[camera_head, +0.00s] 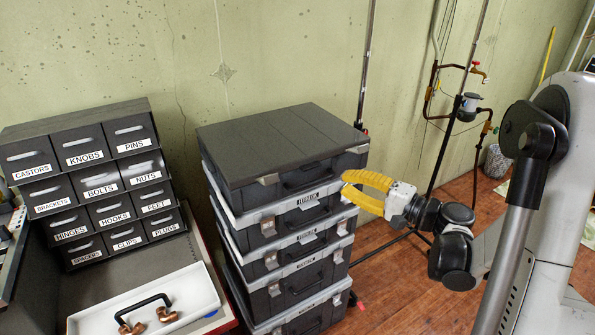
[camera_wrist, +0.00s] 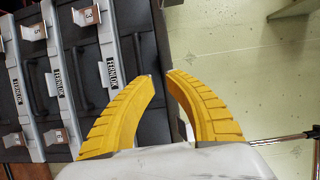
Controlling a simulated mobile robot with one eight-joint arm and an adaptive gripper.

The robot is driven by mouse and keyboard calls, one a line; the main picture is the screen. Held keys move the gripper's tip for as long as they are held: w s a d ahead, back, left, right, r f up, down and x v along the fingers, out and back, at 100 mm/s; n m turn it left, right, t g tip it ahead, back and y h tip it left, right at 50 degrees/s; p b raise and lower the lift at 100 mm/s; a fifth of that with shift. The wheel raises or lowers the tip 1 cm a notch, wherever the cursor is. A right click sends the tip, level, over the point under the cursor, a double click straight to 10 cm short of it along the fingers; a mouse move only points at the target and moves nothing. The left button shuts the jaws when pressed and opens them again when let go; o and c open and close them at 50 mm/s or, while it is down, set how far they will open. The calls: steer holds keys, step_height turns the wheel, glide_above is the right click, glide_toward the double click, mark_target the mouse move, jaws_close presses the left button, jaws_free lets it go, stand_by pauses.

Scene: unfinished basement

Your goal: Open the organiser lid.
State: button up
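A dark grey organiser case with a flat ribbed lid (camera_head: 285,140) tops a stack of similar cases. Its lid is down, with a handle and metal latches on the front. My gripper (camera_head: 344,188) has yellow fingers and is at the stack's front right, just below the top case's right latch. In the wrist view, my gripper (camera_wrist: 160,75) has curved fingers with a narrow gap between the tips. The dark top case (camera_wrist: 145,25) is behind the tips. Nothing is clearly held, and I cannot tell whether the tips touch the case.
Lower cases (camera_head: 290,260) stand under the top one. A drawer cabinet (camera_head: 85,150) with labelled drawers stands at left, with a white tray (camera_head: 190,290) in front.

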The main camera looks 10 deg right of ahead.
mark_target(314, 167)
steer(key=shift+t, duration=0.3)
steer(key=b+x, duration=0.2)
steer(key=x, duration=0.8)
steer(key=shift+w+a+b, duration=0.1)
steer(key=shift+w+b, duration=0.15)
steer(key=shift+b, duration=0.15)
jaws_close()
